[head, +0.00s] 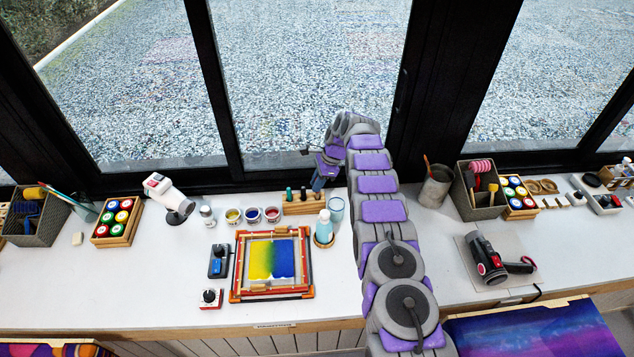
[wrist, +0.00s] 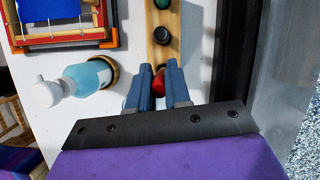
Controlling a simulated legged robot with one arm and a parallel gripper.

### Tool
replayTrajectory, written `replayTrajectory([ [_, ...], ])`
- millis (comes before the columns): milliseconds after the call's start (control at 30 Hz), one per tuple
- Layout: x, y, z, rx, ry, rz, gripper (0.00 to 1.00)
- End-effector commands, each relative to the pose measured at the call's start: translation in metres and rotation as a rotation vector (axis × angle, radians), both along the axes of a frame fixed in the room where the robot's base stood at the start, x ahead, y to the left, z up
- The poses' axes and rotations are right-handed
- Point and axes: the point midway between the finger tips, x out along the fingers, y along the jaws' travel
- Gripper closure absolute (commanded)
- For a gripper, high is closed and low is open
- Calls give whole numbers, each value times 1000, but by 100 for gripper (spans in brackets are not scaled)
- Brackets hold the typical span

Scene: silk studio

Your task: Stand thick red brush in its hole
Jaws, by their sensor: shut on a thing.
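The wooden brush block (head: 302,208) stands at the back of the table by the window. It also shows from above in the wrist view (wrist: 160,55). Two dark-topped brushes, one green (wrist: 163,4) and one black (wrist: 162,36), stand upright in it. My gripper (wrist: 158,78) is over the block's near end in the wrist view, shut on the thick red brush (wrist: 158,86). Only the brush's rounded red part shows between the fingers. In the head view my gripper (head: 318,184) is at the block's right end. The brush's lower end and its hole are hidden.
A blue bottle (head: 324,228) on a round wooden coaster and a clear glass (head: 336,209) stand close to the block. Paint pots (head: 252,214) are left of it. A framed silk (head: 272,262) lies in front. The black window frame (wrist: 232,50) is close beside my gripper.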

Motion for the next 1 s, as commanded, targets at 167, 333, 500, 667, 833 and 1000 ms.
replayTrajectory([
  [167,0,0,-2,0,0,0,100],
  [333,0,0,-6,0,1,0,100],
  [500,0,-1,-11,0,0,0,100],
  [667,0,-1,-12,0,0,0,100],
  [833,0,-1,-12,0,-1,0,100],
  [1000,0,-1,-13,0,0,0,100],
])
